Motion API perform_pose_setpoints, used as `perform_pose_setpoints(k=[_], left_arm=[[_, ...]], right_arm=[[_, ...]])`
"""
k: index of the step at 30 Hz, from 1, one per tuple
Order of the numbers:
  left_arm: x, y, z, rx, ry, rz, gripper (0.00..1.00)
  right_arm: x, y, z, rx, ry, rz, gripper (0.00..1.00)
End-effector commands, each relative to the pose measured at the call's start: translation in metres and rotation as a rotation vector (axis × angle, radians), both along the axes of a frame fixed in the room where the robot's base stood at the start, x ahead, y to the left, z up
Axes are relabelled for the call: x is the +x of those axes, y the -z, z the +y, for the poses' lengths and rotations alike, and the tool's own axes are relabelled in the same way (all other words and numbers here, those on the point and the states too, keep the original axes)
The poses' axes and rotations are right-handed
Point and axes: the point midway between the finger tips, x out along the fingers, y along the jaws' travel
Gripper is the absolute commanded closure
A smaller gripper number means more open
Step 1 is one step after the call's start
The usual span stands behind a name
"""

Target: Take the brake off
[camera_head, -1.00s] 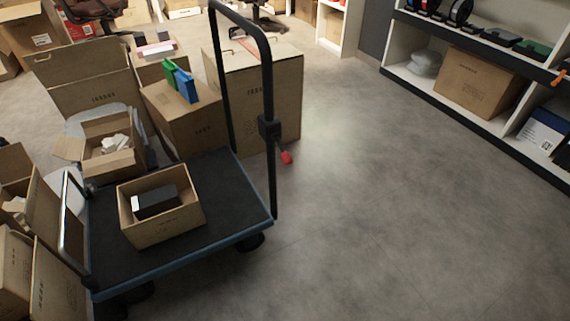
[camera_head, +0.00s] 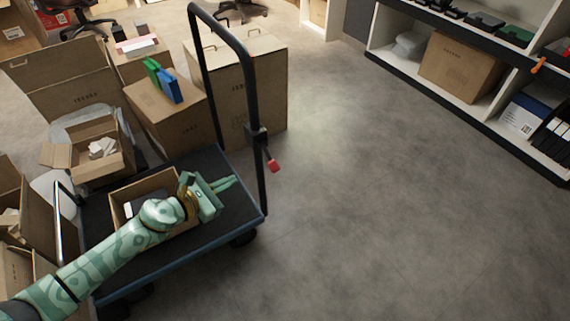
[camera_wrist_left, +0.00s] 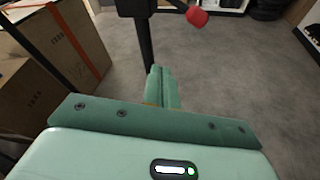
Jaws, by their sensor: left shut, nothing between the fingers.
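The brake lever is a short dark arm with a red knob (camera_head: 273,166). It comes out of a black block (camera_head: 256,137) on the upright of the cart's handle (camera_head: 252,85) and points down and to the right. My left gripper (camera_head: 233,182) is over the cart's deck, left of the upright and a little below the knob. Its green fingers are together and empty. In the left wrist view the fingers (camera_wrist_left: 162,84) point at the upright, and the red knob (camera_wrist_left: 197,16) is above and to their right, apart from them. My right gripper is not in view.
The platform cart (camera_head: 190,252) carries an open carton (camera_head: 125,197), partly hidden by my left arm. Tall cartons (camera_head: 262,85) stand behind the handle. Shelves (camera_head: 470,110) line the right. The floor (camera_head: 390,220) right of the cart is clear.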

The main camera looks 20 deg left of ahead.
Motion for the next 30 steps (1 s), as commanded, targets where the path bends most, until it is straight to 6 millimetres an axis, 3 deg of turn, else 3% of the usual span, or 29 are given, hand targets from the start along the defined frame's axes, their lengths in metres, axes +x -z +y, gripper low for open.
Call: perform_pose_setpoints(k=[6,20,26,30], left_arm=[[-0.009,0.006,-0.014,0.201,0.151,-0.073,1.0],[-0.006,0.006,-0.016,0.226,0.158,-0.087,1.0],[0.017,0.015,-0.028,0.225,0.157,-0.087,1.0],[0.042,0.025,-0.042,0.224,0.158,-0.085,1.0]], right_arm=[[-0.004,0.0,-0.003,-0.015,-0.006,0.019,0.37],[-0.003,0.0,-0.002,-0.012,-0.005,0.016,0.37],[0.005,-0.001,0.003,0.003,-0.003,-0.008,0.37],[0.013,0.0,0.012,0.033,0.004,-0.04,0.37]])
